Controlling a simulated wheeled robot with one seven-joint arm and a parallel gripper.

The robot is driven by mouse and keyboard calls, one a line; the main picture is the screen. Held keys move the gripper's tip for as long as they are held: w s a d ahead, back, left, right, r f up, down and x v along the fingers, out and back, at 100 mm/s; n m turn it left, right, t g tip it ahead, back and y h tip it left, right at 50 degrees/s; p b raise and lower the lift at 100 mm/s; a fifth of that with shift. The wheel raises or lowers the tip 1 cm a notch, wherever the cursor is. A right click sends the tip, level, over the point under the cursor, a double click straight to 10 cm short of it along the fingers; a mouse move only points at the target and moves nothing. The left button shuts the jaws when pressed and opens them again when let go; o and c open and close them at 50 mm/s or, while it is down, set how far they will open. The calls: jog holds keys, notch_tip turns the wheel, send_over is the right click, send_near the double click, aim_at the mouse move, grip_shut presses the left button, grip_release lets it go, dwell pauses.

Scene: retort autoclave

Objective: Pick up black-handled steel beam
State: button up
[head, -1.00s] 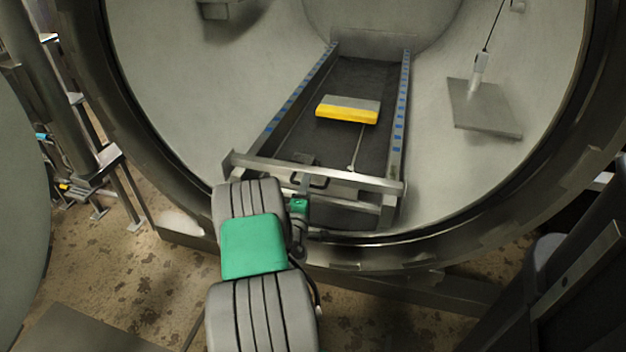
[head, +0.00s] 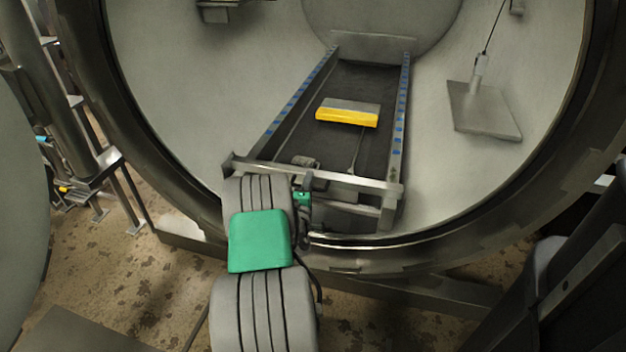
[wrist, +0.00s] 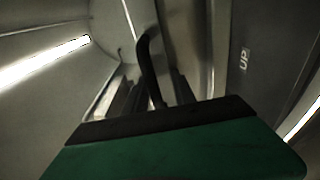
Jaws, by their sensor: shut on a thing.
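The black-handled steel beam (head: 355,184) is a long grey bar lying crosswise at the near end of the rails, in the mouth of the round vessel. Its black handle is mostly hidden by my gripper in the head view. In the wrist view the curved black handle (wrist: 148,65) stands between the fingers. My gripper (wrist: 153,92) is shut on this handle. In the head view my gripper (head: 308,181) is at the beam, left of its middle, partly hidden by my arm. I cannot tell whether the beam is clear of the rails.
A grey block with a yellow front (head: 347,113) sits on the dark bed between the blue-marked rails (head: 398,120). A flat plate on a stem (head: 484,110) is at the right inside the vessel. The vessel's thick rim (head: 430,255) curves close below and around my arm.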

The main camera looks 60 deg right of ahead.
grip_shut()
dwell(0.6)
jog(key=shift+w+d+r, duration=0.1)
jog(key=shift+r, duration=0.15)
jog(key=shift+r, duration=0.1)
jog(key=shift+r+p, duration=0.25)
jog(key=shift+p, duration=0.05)
jog(key=w+a+r+p, duration=0.1)
jog(key=a+r+p, duration=0.3)
jog(key=a+r, duration=0.8)
jog(key=shift+w+a, duration=0.4)
jog(key=shift+a, duration=0.6)
jog(key=shift+r, duration=0.1)
